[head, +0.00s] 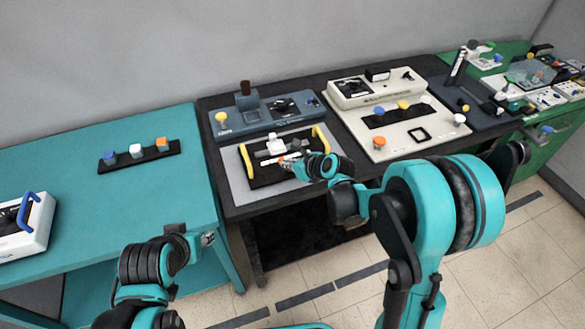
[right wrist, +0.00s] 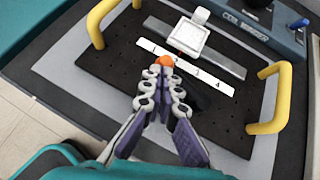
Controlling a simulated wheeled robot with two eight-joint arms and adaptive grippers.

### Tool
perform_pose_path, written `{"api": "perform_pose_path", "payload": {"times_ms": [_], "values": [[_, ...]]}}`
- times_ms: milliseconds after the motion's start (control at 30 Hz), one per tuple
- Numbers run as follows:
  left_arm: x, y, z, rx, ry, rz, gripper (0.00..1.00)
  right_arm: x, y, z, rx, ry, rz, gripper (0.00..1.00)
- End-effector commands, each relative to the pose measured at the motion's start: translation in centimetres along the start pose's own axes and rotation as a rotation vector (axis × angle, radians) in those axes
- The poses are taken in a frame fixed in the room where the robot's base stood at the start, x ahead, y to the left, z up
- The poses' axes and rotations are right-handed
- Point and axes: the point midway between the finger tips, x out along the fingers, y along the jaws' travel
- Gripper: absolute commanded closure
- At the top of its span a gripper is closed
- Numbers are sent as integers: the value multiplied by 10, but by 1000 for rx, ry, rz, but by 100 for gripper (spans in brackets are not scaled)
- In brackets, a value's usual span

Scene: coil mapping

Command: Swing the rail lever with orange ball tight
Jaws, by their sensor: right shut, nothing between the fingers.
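The orange ball (right wrist: 165,61) of the lever sits just beyond my right fingertips, at the left part of a numbered white scale strip (right wrist: 209,78). My right gripper (right wrist: 162,80) is shut with nothing between its fingers; its tips are close to the ball, and I cannot tell whether they touch it. In the head view my right gripper (head: 291,163) is over the black board (head: 262,177). The lever's arm is mostly hidden by the fingers. A white slider block (right wrist: 187,38) sits on a grey rail (right wrist: 222,61) behind the strip. My left gripper (head: 207,238) is low, apart from the board.
Yellow handles (right wrist: 270,97) stand at both sides of the board. A blue-grey device (head: 262,117) stands behind it, a cream console (head: 400,125) to the right. The teal table (head: 100,215) at left holds a strip of coloured knobs (head: 138,155).

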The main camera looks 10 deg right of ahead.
Motion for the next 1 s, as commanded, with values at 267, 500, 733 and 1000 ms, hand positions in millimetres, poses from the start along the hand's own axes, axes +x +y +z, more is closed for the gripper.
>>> {"api": "perform_pose_path", "payload": {"times_ms": [267, 500, 733, 1000], "values": [[2, 0, 1, 0, 0, 0, 59, 9, 0, 7, 1, 0, 2, 100], [2, 0, 2, 0, 0, 0, 59, 12, -1, 10, 1, 0, 1, 100], [2, 0, 2, 0, 0, 0, 59, 13, -2, 10, 1, -1, 1, 100], [2, 0, 2, 0, 0, 0, 59, 13, -2, 10, 1, -1, 1, 100]]}}
